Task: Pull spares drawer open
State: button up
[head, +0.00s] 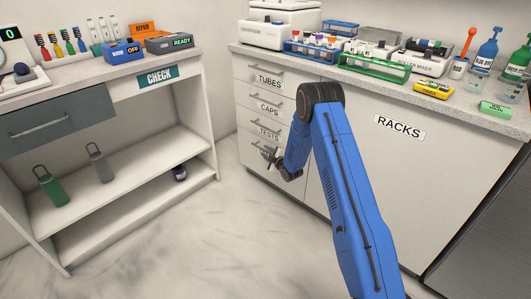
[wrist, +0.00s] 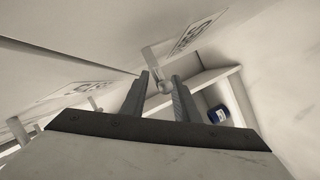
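In the head view the white drawer stack has labels TUBES, CAPS and TESTS; below them, a lowest drawer front (head: 252,159) is mostly hidden by my arm, its label only partly visible. A gap shows beside the left finger, so a firm hold is not visible. A labelled front (wrist: 197,33) lies just beyond; its text is unclear.
The RACKS cabinet door (head: 398,155) is right of the drawers. The counter (head: 360,82) above carries racks and bottles. At left stands the CHECK bench (head: 100,67) with an open shelf holding bottles and a dark blue jar (head: 179,172). The floor (head: 190,240) between is clear.

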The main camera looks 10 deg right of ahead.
jog(key=shift+w+a+f, duration=0.1)
jog(key=shift+w+a, duration=0.05)
jog(key=shift+w, duration=0.35)
grip_shut()
jog(key=shift+a, duration=0.1)
jog(key=s+a, duration=1.2)
jog(key=a, duration=0.5)
jog(key=s+a, duration=1.3)
jog(key=a, duration=0.4)
jog(key=shift+a, duration=0.1)
grip_release()
